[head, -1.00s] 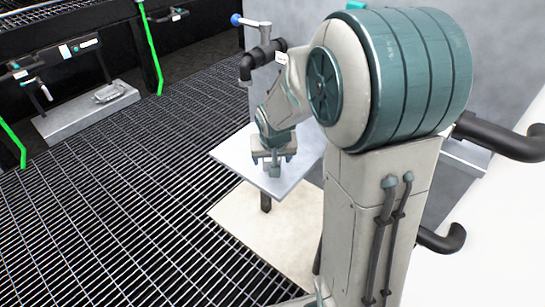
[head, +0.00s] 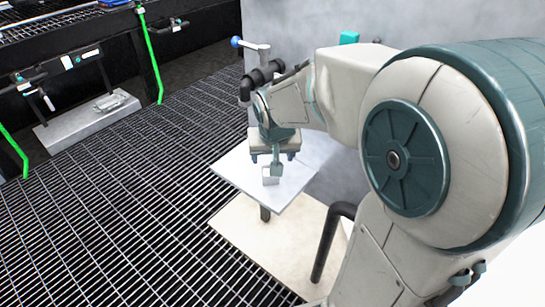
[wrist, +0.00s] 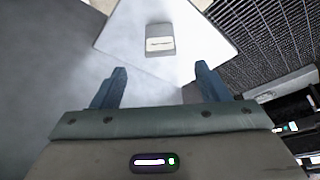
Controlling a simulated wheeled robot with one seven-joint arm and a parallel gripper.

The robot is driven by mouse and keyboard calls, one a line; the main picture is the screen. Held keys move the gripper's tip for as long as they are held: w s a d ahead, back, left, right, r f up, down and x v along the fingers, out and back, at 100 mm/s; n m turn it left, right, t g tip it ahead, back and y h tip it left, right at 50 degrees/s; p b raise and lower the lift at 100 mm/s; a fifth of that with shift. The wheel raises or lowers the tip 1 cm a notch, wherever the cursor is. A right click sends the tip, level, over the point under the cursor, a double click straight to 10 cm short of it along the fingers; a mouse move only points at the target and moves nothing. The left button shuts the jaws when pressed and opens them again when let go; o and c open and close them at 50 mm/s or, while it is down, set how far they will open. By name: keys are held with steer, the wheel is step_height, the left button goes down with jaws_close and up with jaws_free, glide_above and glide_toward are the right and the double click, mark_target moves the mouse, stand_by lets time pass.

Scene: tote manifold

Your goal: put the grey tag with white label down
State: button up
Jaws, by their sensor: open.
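The grey tag with white label (wrist: 160,40) lies on the pale table top (wrist: 115,36) in the wrist view, beyond my fingertips and clear of them. In the head view the tag (head: 270,176) shows as a small light piece on the table top (head: 236,172), below my gripper. My gripper (head: 267,160) is over the table. In the wrist view my gripper (wrist: 162,75) has its two fingers spread wide with nothing between them.
A dark grating floor (head: 130,190) surrounds the small table. A grey wall (head: 310,25) stands behind it. A black pipe fitting with a blue-ended handle (head: 258,75) is close beside my gripper. A grey ledge (head: 85,120) lies at the left.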

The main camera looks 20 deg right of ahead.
steer(key=s+f+n+g, duration=0.1)
steer(key=s+n+g, duration=0.1)
steer(key=s, duration=1.4)
steer(key=shift+s+g+y, duration=0.2)
steer(key=shift+g+y, duration=0.1)
steer(key=shift+g, duration=0.3)
step_height(320, 180, up, 30)
steer(key=t+p, duration=0.1)
steer(key=p, duration=2.6)
steer(key=shift+d+t, duration=0.15)
steer(key=shift+t, duration=0.15)
steer(key=shift+r, duration=0.1)
